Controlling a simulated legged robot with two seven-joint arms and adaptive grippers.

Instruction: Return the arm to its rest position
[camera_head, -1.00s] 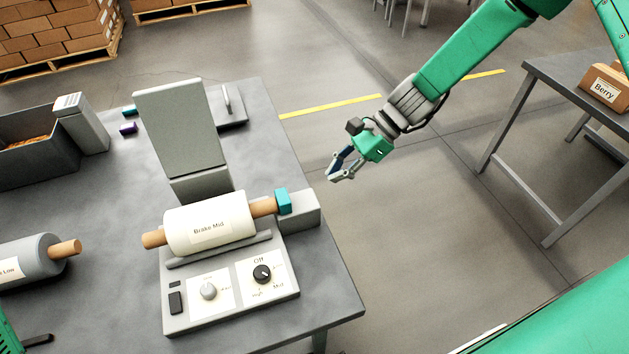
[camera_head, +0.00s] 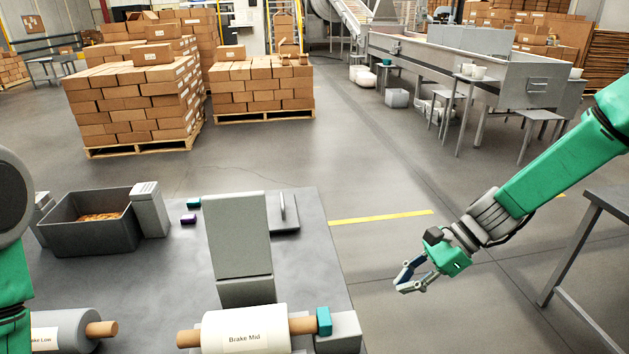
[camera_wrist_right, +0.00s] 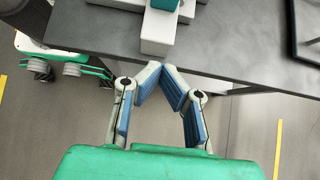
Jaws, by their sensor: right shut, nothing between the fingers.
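My right arm comes in from the right in the head view. Its gripper (camera_head: 404,284) hangs over open floor, right of the grey table (camera_head: 330,250), touching nothing. In the right wrist view the gripper's (camera_wrist_right: 161,72) blue-padded fingers meet at their tips with nothing between them. The table edge lies beyond the fingertips there. Part of my left arm shows at the left edge of the head view; its gripper is outside the frame.
A white roller labelled "Brake Mid" (camera_head: 245,331) sits on the table, a grey roller (camera_head: 65,332) left of it. A dark bin (camera_head: 92,238) stands farther back. Another table (camera_head: 607,205) stands at the right. Floor between the tables is clear.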

